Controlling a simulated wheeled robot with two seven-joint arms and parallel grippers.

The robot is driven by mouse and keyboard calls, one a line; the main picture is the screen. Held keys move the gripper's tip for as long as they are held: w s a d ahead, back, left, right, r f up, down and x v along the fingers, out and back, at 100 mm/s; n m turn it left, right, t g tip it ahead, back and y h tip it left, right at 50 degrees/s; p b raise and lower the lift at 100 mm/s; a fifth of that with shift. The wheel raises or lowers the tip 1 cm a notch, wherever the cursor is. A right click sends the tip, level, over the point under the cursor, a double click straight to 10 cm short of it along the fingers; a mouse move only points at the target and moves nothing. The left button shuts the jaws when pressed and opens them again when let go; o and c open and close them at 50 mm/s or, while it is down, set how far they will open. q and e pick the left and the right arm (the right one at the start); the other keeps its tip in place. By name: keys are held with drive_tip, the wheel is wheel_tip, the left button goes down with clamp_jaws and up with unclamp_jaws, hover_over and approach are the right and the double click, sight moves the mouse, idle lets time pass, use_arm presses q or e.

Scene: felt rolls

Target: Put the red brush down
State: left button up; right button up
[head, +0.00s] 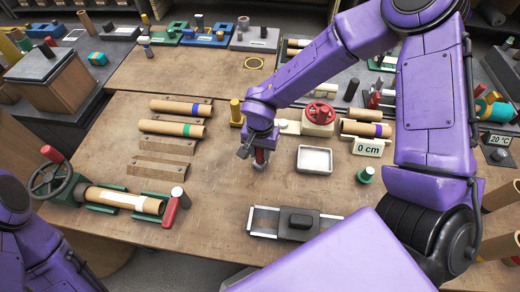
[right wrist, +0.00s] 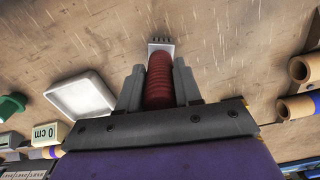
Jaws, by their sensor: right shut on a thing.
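My right gripper (head: 260,158) is over the middle of the table, left of a small white tray. It is shut on the red brush (right wrist: 160,80), whose ribbed red handle sits between the two grey fingers in the right wrist view. The brush's pale metal end with dark tips (right wrist: 161,46) sticks out beyond the fingers toward the tabletop. I cannot tell whether those tips touch the wood. In the head view only a little of the red brush (head: 260,157) shows below the gripper. My left gripper is not in view; only part of my left arm shows.
The white tray (head: 314,160) lies just right of the brush. A grey sliding block on a metal plate (head: 264,221) is nearer the front. Cardboard rolls on wooden cradles (head: 172,128) lie to the left. A "0 cm" display (head: 369,148) stands right. Bare wood (head: 222,185) surrounds the brush.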

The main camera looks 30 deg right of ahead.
drive_tip(key=shift+s, duration=0.25)
drive_tip(key=o, duration=1)
drive_tip(key=shift+w+f, duration=0.15)
wheel_tip(320, 180, up, 12)
drive_tip(key=shift+r, duration=0.25)
